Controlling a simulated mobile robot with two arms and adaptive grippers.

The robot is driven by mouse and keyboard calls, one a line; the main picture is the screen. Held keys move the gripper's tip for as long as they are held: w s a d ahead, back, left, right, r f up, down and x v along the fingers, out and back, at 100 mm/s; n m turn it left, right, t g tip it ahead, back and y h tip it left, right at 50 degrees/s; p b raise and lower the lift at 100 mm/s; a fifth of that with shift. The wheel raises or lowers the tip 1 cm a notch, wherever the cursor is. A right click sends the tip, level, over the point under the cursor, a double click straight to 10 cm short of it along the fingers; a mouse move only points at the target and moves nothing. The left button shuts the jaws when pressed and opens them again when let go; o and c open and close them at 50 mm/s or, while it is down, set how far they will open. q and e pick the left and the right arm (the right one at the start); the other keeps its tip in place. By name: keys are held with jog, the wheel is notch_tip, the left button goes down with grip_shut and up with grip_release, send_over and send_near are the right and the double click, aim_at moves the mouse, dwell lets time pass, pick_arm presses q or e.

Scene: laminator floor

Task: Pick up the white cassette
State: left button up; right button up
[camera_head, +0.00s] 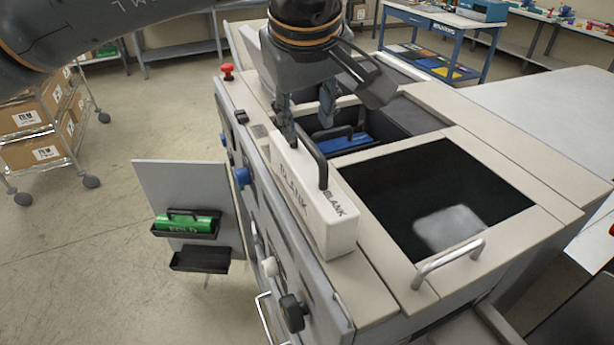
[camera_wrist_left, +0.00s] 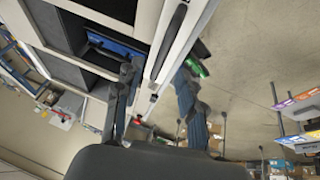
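The white cassette (camera_head: 318,205), marked BLANK, lies lengthwise on the machine's top, along its left side, with a black handle (camera_head: 312,160) on its upper face. It also shows in the left wrist view (camera_wrist_left: 188,28), beyond the fingertips. My left gripper (camera_head: 306,128) points down at the cassette's far end, near the handle's far end. Whether a finger touches the cassette cannot be told. My right gripper is not in view.
A blue cassette (camera_head: 340,139) sits in the open bay beside the white one. A dark window (camera_head: 410,190) with a metal handle (camera_head: 448,264) lies to the right. A green cassette (camera_head: 184,224) rests in a side holder above an empty black tray (camera_head: 201,260).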

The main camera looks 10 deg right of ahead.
aim_at(307, 140)
pick_arm(q)
jog(key=shift+w+f, duration=0.2)
jog(key=shift+f, duration=0.35)
jog(key=shift+w+d+f+p, duration=0.1)
jog(key=shift+f+p, duration=0.15)
jog(key=shift+p, duration=0.2)
jog(key=p+x, duration=0.2)
jog(key=x, duration=0.1)
jog(key=shift+w+f, duration=0.25)
jog(key=shift+f, duration=0.05)
jog(key=shift+w+f, duration=0.2)
jog(key=shift+f, duration=0.25)
jog(key=shift+s, duration=0.1)
jog(key=shift+c, duration=0.2)
grip_shut()
jog(key=shift+r, duration=0.1)
